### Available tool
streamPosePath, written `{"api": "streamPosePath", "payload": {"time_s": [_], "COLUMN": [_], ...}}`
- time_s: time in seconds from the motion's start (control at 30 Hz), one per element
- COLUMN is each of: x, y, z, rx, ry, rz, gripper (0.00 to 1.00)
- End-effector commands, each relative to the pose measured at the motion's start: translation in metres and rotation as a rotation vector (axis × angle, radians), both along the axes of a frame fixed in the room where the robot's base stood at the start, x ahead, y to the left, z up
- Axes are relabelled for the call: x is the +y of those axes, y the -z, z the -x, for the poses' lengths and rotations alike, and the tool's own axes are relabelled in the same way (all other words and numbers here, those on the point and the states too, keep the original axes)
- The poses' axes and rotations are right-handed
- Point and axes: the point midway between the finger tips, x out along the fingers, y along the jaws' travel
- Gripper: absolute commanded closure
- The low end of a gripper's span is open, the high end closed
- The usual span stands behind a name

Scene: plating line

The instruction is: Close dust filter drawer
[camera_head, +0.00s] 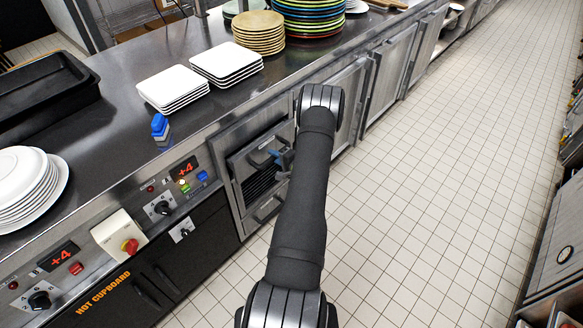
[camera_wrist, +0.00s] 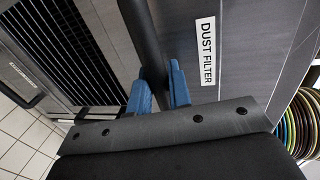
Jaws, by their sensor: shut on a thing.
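The dust filter drawer shows in the wrist view as a dark grey front (camera_wrist: 235,65) with a white "DUST FILTER" label (camera_wrist: 208,50). A dark bar handle (camera_wrist: 146,45) runs along it. My gripper (camera_wrist: 160,85) has its blue fingers on either side of the handle and is shut on it. In the head view the drawer (camera_head: 248,158) sits in the counter front, with its front standing out from the cabinet face above a black grille. My gripper (camera_head: 278,158) is at the drawer, partly hidden by my arm. How far the drawer is out is hard to tell.
A slatted grille (camera_wrist: 70,45) lies beside the drawer in the wrist view. The counter holds square white plates (camera_head: 173,88), tan plates (camera_head: 259,32), coloured plates (camera_head: 309,15) and a blue-topped item (camera_head: 160,127). The tiled floor (camera_head: 430,170) to the right is clear.

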Motion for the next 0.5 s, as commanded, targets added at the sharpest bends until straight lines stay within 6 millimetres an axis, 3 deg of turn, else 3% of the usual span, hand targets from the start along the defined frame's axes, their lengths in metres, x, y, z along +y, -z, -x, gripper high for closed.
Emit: {"api": "streamPosePath", "payload": {"time_s": [0.2, 0.5], "x": [0.024, 0.032], "y": [0.000, -0.001], "z": [-0.024, -0.033], "rx": [-0.002, -0.002], "ry": [-0.001, 0.000], "rz": [-0.001, 0.001], "gripper": [1.00, 1.00]}}
